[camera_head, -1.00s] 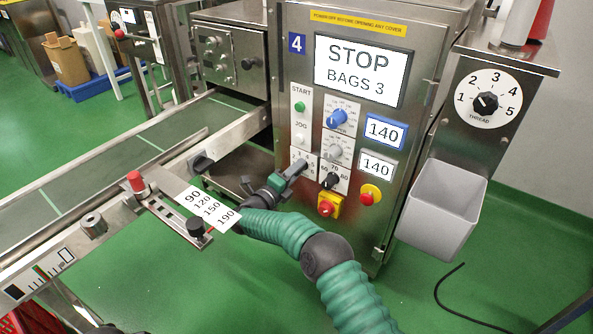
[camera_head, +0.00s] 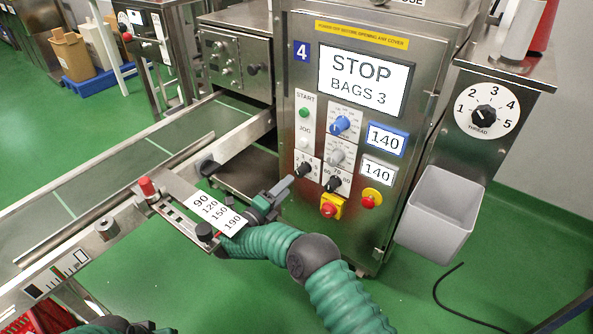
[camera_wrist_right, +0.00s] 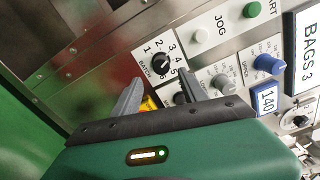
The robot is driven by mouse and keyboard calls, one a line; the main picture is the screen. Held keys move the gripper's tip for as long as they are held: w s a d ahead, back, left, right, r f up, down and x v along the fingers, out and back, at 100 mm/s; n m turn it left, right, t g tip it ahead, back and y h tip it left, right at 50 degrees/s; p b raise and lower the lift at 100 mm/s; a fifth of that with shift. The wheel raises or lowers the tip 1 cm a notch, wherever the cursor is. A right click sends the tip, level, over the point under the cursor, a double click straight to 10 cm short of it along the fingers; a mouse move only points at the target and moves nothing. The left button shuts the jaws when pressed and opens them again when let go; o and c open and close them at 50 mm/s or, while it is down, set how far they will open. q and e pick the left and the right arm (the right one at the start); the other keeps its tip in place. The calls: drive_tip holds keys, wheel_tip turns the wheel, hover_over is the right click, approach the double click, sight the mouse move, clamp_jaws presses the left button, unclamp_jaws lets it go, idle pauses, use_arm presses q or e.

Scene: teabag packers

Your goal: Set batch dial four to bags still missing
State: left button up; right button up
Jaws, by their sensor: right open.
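Packer four (camera_head: 301,52) shows "STOP BAGS 3" on its screen (camera_head: 364,80). Its batch dial (camera_head: 304,170) is a small black knob on a white plate, low on the left of the front panel. In the right wrist view the batch dial (camera_wrist_right: 161,63) has numbers 1 to 5 around it. Its pointer seems to lie toward 3 or 4, but I cannot tell exactly. My right gripper (camera_head: 286,184) is just in front and below left of the dial, apart from it. In the wrist view the open, empty fingers (camera_wrist_right: 160,84) stand short of the knob. My left gripper is not in view.
Beside the dial are the JOG button (camera_head: 304,141), a black temperature knob (camera_head: 333,184) and a yellow-red switch (camera_head: 331,206). A conveyor rail with a numbered scale plate (camera_head: 217,213) runs close by my right wrist. A grey bin (camera_head: 440,215) hangs at right.

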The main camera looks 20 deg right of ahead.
drive_tip(key=p+v, duration=0.2)
drive_tip(key=v, duration=0.6)
drive_tip(key=shift+s+a+f, duration=0.1)
drive_tip(key=shift+a, duration=0.05)
